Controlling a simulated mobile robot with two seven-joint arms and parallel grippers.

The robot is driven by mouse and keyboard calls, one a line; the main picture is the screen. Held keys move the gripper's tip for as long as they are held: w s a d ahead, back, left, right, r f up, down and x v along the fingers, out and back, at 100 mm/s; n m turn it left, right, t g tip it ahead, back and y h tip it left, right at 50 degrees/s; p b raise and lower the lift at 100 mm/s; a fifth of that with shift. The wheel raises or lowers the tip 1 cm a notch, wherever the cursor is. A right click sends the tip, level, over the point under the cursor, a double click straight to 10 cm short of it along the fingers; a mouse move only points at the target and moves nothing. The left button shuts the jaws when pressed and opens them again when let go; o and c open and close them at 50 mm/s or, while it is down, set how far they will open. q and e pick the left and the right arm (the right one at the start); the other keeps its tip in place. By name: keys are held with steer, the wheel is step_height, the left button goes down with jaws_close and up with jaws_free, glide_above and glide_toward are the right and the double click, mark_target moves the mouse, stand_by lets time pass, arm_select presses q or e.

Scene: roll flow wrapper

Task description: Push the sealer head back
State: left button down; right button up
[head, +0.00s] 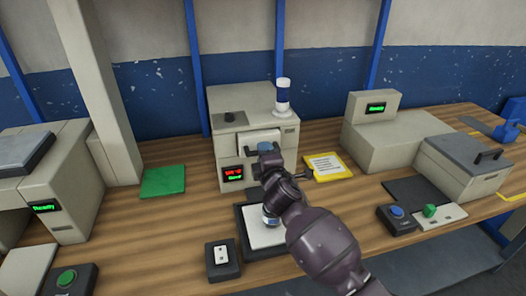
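A beige sealer machine (222,112) stands on the wooden table in the middle, with a red and green display (233,174) on its front. A pale block that looks like the sealer head (259,136) juts from its front. My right arm comes in from the bottom right, and its dark gripper (267,152) is at the front of this block, against or just before a blue part. I cannot tell whether they touch. The fingers are too small and overlapped to show whether they are open. My arm hides part of the machine's lower front. My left gripper is not in view.
A black-framed white plate (258,237) lies under my arm. A small switch box (222,259), a green mat (163,181) and a yellow-edged card (328,166) lie nearby. Beige machines stand left and right (385,145). A lidded box (465,165) is at the right.

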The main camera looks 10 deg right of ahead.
steer(key=s, duration=0.9)
steer(key=shift+d, duration=0.2)
steer(key=s+d+f+m+g+h, duration=0.2)
steer(key=s+d+f+m+g, duration=0.3)
steer(key=s, duration=0.3)
steer(key=s+d+f+m+g+h, duration=0.1)
steer(key=s+d+f+m+g, duration=0.2)
steer(key=s+d+f+m, duration=0.5)
steer(key=s+m+g+y, duration=0.2)
steer(key=s+m+g, duration=0.35)
steer(key=s, duration=1.35)
steer(key=w+f+n+t, duration=0.1)
steer(key=w+f+t, duration=0.6)
steer(key=f, duration=0.3)
steer(key=shift+w+d+f, duration=0.25)
steer(key=shift+w+f, duration=0.05)
steer(key=shift+w, duration=0.1)
